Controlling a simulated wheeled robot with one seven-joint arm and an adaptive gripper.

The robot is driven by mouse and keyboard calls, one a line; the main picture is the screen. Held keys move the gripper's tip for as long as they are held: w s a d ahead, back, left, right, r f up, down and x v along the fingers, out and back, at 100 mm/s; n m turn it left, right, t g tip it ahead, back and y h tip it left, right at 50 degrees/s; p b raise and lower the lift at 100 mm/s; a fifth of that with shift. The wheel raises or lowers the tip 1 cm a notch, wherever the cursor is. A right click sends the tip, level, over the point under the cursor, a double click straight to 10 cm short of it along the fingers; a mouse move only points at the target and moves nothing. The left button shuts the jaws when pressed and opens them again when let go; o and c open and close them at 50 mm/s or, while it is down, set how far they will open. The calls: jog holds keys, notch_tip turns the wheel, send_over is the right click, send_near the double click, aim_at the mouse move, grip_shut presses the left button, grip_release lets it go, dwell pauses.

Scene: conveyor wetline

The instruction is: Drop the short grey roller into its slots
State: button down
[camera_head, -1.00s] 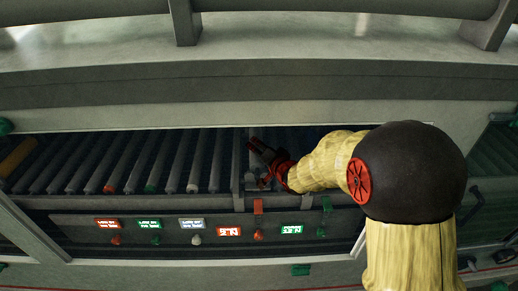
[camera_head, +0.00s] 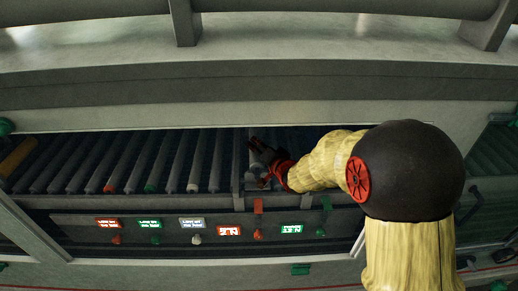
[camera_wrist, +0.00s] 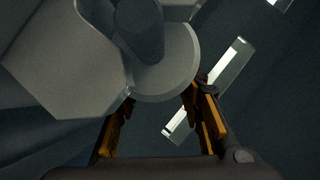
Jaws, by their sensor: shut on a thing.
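My gripper (camera_head: 260,165) reaches in from the right, over the roller bed just right of a cross divider. It is shut on a grey roller. In the wrist view my gripper (camera_wrist: 160,115) has its two orange-edged fingers on either side of a pale grey rounded body, the roller (camera_wrist: 165,65), whose round end and darker stub face the camera. In the head view the roller (camera_head: 262,158) is a small pale shape between the fingers, partly hidden by them. The slots cannot be made out. Whether the roller touches the frame cannot be told.
A row of grey rollers (camera_head: 130,165) fills the bed to the left, some with red, green or white ends. A front panel (camera_head: 170,223) with lit labels and knobs runs below. A grey overhead beam (camera_head: 250,105) lies behind; a bright strip (camera_wrist: 205,90) shows below my gripper.

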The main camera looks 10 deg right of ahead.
jog(key=shift+f+b, duration=0.65)
jog(key=shift+f, duration=0.35)
jog(key=c, duration=1.1)
grip_release()
jog(key=shift+s, duration=0.1)
jog(key=v, duration=1.1)
jog(key=shift+s+d+r, duration=0.1)
jog(key=shift+s, duration=0.25)
